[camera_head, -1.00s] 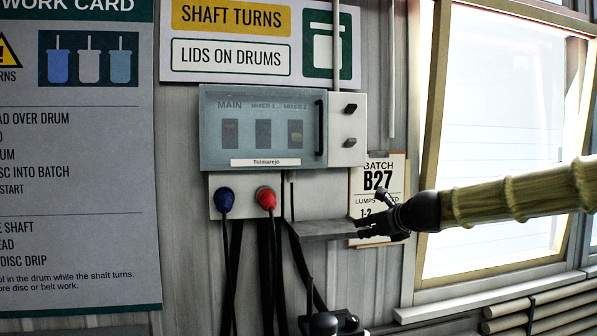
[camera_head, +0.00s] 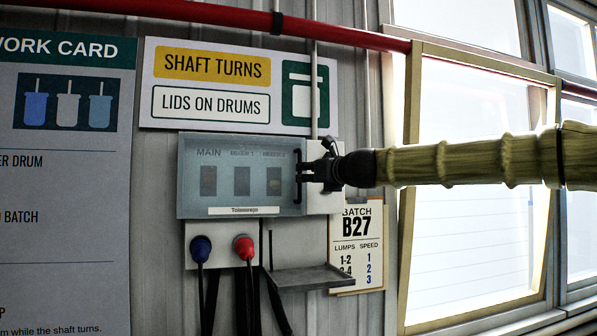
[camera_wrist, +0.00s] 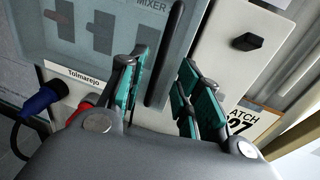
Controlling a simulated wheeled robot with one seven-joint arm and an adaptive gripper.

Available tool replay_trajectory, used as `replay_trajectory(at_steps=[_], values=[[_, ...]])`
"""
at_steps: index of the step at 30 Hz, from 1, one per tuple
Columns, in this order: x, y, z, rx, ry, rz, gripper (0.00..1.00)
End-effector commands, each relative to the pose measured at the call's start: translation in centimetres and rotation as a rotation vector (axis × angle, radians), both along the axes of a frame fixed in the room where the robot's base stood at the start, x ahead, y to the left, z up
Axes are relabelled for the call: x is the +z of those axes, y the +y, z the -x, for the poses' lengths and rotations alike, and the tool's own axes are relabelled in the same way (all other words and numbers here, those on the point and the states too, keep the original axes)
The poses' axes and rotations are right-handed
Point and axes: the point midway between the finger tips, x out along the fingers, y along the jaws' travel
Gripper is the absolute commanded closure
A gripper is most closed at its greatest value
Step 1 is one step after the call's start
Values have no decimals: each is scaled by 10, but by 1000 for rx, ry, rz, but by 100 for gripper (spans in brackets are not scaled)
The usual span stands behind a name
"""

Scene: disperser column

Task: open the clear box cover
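The clear box cover (camera_head: 222,155) is a bluish see-through panel over a grey wall box, and it lies shut over the switches. Its black upright handle (camera_head: 299,176) is at the right edge. My gripper (camera_head: 311,171) is at that handle, reaching in from the right. In the wrist view the cover (camera_wrist: 85,50) fills the upper left. My gripper (camera_wrist: 165,78) is open there, its green-padded fingers apart. The lower part of the handle (camera_wrist: 166,50) shows between them; I cannot tell whether either finger touches it.
A grey side panel with a black knob (camera_wrist: 247,42) is right of the cover. Blue (camera_head: 200,249) and red (camera_head: 244,247) plugs with hanging cables sit below. A small grey shelf (camera_head: 305,277) juts out below right, next to the B27 card (camera_head: 357,225).

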Motion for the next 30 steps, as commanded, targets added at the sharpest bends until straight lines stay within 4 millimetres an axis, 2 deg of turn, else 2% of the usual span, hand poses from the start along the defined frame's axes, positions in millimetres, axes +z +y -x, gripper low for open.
replay_trajectory(at_steps=[6, 12, 25, 26, 30], values=[[2, 15, -27, 0, 1, 0, 66], [1, 25, -44, 0, 1, 0, 66], [-1, 28, -50, 1, 1, 0, 66], [-1, 28, -50, 1, 1, 0, 68], [-1, 28, -50, 1, 1, 0, 94]])
